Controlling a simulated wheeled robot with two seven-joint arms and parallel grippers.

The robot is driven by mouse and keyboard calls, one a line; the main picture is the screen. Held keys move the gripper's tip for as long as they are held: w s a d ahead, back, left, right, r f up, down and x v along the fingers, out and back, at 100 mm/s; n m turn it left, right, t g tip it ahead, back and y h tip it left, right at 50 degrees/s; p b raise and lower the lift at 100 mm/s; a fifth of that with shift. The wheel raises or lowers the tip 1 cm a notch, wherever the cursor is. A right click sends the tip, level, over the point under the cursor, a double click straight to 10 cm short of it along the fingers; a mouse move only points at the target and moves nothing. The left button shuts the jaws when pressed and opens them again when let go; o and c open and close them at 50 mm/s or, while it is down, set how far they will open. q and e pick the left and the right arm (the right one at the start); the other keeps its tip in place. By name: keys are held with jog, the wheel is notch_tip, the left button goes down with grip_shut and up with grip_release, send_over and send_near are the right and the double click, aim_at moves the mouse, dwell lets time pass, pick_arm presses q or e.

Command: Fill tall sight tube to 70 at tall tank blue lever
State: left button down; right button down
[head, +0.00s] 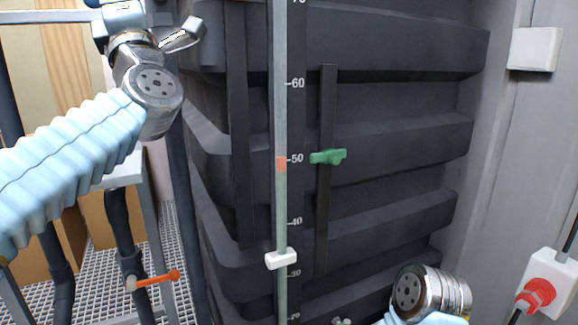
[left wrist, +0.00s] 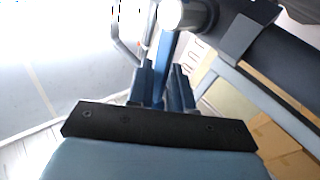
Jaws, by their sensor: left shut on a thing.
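The tall sight tube (head: 281,110) runs up the front of the dark ribbed tall tank (head: 400,100) beside a white number scale. A salmon float (head: 281,163) sits just below the 50 mark, with greenish tube below it and paler grey above. The 70 mark is at the picture's top edge. My left arm reaches to the upper left of the head view. In the left wrist view my left gripper (left wrist: 163,88) is shut on the blue lever (left wrist: 162,62), below a pale round pipe end. My right wrist shows at the bottom right; its fingers are out of view.
A green pointer (head: 328,157) is on a dark strip near 50. A white clip (head: 281,259) crosses the tube above 30. An orange-red lever (head: 160,280) is on pipework at lower left. A red knob on a white box (head: 550,290) is at lower right.

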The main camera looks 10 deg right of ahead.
pick_arm(q)
jog(key=n+y, duration=0.1)
jog(key=n+g+y, duration=0.1)
jog(key=n, duration=0.1)
jog(key=f+n+g+y, duration=0.1)
jog(key=shift+d, duration=0.25)
jog(key=f+n+g+y, duration=0.1)
jog(key=n+g, duration=0.2)
jog(key=n, duration=0.1)
jog(key=d+f+n+g+y+p, duration=0.1)
jog(key=n+g, duration=0.2)
jog(key=n, duration=0.1)
jog(key=d+f+n+g+y, duration=0.1)
jog(key=n+g+y, duration=0.1)
jog(key=n+g, duration=0.2)
jog(key=shift+w+d+f+n, duration=0.15)
jog(key=shift+w+d+n, duration=0.05)
jog(key=shift+w+n, duration=0.2)
dwell(5.8)
